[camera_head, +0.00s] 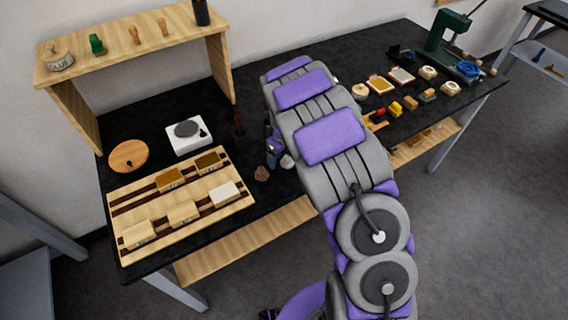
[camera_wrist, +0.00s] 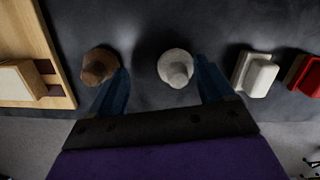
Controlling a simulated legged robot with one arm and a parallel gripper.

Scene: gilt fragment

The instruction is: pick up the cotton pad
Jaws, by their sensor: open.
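A whitish, rounded, knob-like piece, which looks like the cotton pad (camera_wrist: 175,68), sits on the black bench top. In the wrist view it lies between the blue fingers of my gripper (camera_wrist: 162,68), nearer the right finger. The fingers are apart and nothing is clamped; I cannot tell whether they touch it or how far above the bench they are. In the head view the pale piece (camera_head: 287,161) shows just beside my arm, which partly hides it and my gripper.
A brown lump (camera_wrist: 100,66) stands close to the left finger. A white block (camera_wrist: 256,74) and a red block (camera_wrist: 304,76) lie to the right. A wooden board (camera_head: 180,204) with several blocks is left of my gripper. A wooden shelf (camera_head: 130,45) stands behind.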

